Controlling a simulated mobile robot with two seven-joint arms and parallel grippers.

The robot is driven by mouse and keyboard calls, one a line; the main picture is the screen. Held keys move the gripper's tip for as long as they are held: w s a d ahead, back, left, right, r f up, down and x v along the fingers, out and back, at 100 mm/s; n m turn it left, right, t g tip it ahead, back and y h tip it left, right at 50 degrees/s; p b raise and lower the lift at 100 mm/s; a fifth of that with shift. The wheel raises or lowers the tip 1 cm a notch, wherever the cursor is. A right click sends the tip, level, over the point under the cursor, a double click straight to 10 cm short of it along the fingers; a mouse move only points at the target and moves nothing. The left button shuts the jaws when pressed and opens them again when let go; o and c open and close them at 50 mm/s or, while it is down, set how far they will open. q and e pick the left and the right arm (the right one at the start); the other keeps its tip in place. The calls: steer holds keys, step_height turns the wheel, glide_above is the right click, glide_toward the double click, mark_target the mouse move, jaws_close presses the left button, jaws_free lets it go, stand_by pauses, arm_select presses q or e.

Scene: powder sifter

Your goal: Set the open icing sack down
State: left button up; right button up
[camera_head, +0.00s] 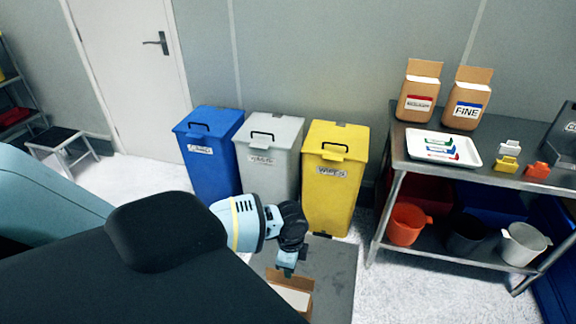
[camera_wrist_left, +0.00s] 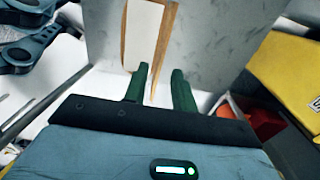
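An open brown sack (camera_head: 290,294) with white contents is low in the head view, at the grey surface (camera_head: 341,268). It also shows at the top of the left wrist view (camera_wrist_left: 144,35). Whether the sack's base rests on the grey surface is hidden. My right gripper is out of view.
Blue (camera_head: 212,150), grey (camera_head: 268,155) and yellow (camera_head: 333,178) bins stand behind the grey surface.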

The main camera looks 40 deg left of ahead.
arm_select(q)
step_height(320, 180, up, 6)
